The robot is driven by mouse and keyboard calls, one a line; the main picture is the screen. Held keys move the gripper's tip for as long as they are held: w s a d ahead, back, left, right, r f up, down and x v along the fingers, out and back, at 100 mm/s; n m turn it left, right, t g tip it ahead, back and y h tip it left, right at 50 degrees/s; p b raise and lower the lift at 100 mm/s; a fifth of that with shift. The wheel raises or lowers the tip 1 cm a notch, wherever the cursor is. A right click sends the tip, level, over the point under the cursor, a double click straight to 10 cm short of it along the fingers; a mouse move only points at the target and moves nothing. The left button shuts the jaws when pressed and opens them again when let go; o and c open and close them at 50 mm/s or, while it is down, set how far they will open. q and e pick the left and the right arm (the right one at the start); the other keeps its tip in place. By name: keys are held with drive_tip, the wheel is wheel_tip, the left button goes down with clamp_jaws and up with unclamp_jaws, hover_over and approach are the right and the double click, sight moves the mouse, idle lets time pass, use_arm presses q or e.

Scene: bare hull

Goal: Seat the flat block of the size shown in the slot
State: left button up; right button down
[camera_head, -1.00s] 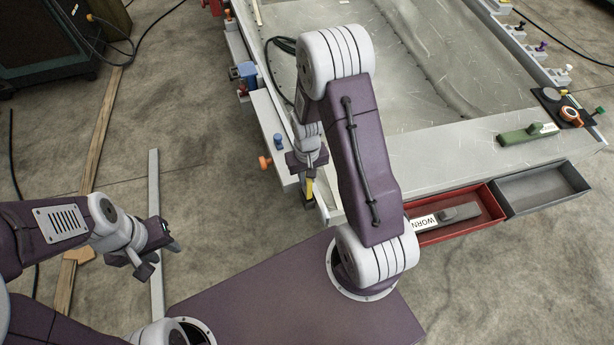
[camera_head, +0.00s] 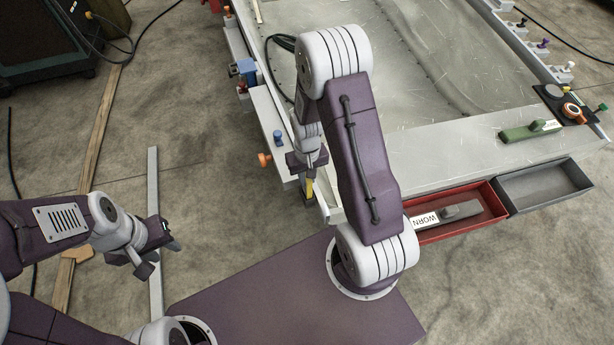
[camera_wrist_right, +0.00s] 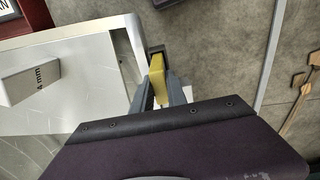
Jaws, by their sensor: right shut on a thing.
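My right gripper (camera_wrist_right: 160,90) is shut on a yellow flat block (camera_wrist_right: 157,72). In the head view the same block (camera_head: 309,188) points down from the right gripper (camera_head: 309,196), beside the near left corner of the grey bench. In the right wrist view the block is just right of the bench edge, with a dark piece at its far end. A dark narrow recess (camera_wrist_right: 126,52), seemingly the slot, lies in the bench top left of the block. A white block marked "4 mm" (camera_wrist_right: 32,84) stands further left. My left gripper (camera_head: 163,254) is open and empty over the floor.
A red tray (camera_head: 484,200) with a grey piece labelled "WORN" (camera_head: 450,215) and an empty grey tray (camera_head: 542,186) adjoin the bench front.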

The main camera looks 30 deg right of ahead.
drive_tip(key=shift+f+b, duration=1.35)
drive_tip(key=shift+f, duration=0.7)
drive_tip(key=c, duration=1.3)
unclamp_jaws()
drive_tip(key=shift+o, duration=0.2)
wheel_tip(320, 180, up, 9)
drive_tip(key=shift+r+p, duration=0.1)
drive_tip(key=shift+p, duration=1)
